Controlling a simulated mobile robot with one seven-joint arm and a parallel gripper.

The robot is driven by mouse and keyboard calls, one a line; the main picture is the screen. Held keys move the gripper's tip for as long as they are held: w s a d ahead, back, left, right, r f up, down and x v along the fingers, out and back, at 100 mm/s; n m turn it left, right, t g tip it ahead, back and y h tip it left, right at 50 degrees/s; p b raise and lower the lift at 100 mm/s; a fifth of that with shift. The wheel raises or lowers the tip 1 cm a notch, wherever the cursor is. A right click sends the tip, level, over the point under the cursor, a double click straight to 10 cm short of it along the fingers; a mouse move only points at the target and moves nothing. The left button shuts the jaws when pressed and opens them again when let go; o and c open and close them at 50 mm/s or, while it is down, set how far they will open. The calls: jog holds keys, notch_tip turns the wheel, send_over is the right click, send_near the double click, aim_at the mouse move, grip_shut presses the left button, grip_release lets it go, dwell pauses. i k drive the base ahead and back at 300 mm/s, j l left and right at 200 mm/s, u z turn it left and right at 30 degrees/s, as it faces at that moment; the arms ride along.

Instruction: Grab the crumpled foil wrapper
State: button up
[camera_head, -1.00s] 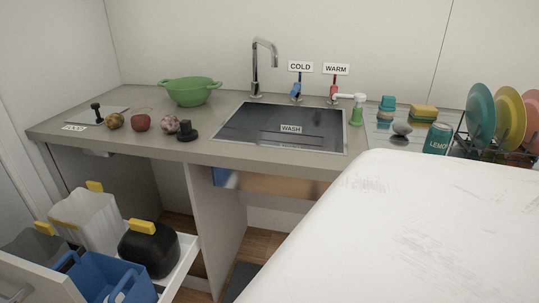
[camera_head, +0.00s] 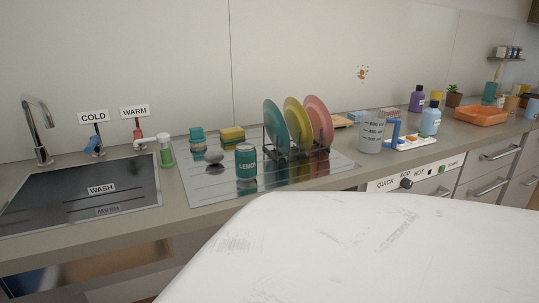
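A small grey rounded lump (camera_head: 214,155) sits on the shiny drainboard (camera_head: 205,191) between the sink and the plate rack. It may be the crumpled foil wrapper, but it is too small to be sure. It lies left of the teal lemon can (camera_head: 245,160) and in front of the yellow-green sponges (camera_head: 232,134). My gripper is not in view.
The sink (camera_head: 80,195) is at the left, with a tap (camera_head: 40,130) and a green-white bottle (camera_head: 165,150). A rack holds upright plates (camera_head: 297,125). A measuring jug (camera_head: 371,132), bottles (camera_head: 430,118) and an orange tray (camera_head: 481,117) stand to the right. A white surface fills the near foreground.

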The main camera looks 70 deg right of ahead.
aim_at(213, 157)
jog(key=z, duration=1.7)
jog(key=l+u, duration=0.15)
jog(key=l, duration=0.15)
jog(key=i, duration=1.5)
